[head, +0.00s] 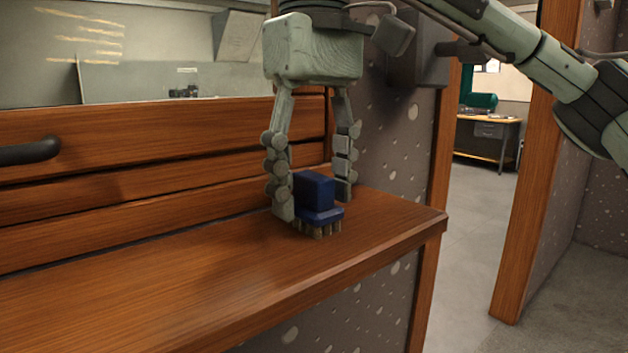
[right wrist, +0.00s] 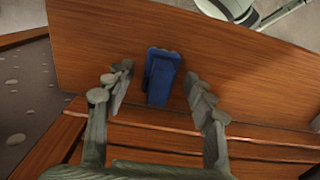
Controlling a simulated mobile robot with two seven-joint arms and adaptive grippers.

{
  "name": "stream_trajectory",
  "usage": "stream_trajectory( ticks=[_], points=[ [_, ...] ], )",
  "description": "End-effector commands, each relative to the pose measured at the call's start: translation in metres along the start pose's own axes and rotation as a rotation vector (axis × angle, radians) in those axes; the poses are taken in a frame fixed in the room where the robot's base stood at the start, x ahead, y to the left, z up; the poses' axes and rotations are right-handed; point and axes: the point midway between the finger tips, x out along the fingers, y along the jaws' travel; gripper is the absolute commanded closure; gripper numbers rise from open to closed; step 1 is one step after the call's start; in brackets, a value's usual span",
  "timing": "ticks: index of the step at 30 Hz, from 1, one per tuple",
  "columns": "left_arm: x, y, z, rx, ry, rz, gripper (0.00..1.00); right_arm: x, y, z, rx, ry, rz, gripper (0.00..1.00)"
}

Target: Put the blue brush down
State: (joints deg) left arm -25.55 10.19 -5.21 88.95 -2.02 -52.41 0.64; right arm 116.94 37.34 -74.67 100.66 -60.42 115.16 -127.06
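The blue brush (head: 316,190) stands upright, bristles down, on the brown wooden ledge (head: 190,290), near its right end. It also shows in the right wrist view (right wrist: 162,76) as a blue block between the fingers. My right gripper (head: 313,203) points down over the brush with its fingers spread, one on each side. In the right wrist view there is a gap between each finger and the brush, so the right gripper (right wrist: 158,75) is open. My left gripper is not in view.
A wooden plank back (head: 130,150) rises behind the ledge, with a dark bar (head: 30,151) at the left. A speckled grey wall (head: 390,140) stands behind the right end. The ledge left of the brush is clear. A doorway with open floor (head: 465,245) lies to the right.

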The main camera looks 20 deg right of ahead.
Motion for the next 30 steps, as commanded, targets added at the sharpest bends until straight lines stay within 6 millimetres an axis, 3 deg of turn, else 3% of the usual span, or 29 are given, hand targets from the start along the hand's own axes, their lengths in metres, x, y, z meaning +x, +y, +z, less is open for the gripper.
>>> stream_trajectory(
  ticks=[11,24,30],
  points=[
    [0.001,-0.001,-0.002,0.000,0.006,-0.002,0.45,-0.008,0.000,0.000,0.001,0.002,0.001,0.46],
    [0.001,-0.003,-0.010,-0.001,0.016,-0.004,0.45,-0.089,-0.001,0.000,0.004,0.005,0.004,0.46],
    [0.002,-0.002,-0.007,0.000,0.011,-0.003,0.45,-0.115,0.000,0.000,0.002,0.001,0.003,0.46]
  ],
)
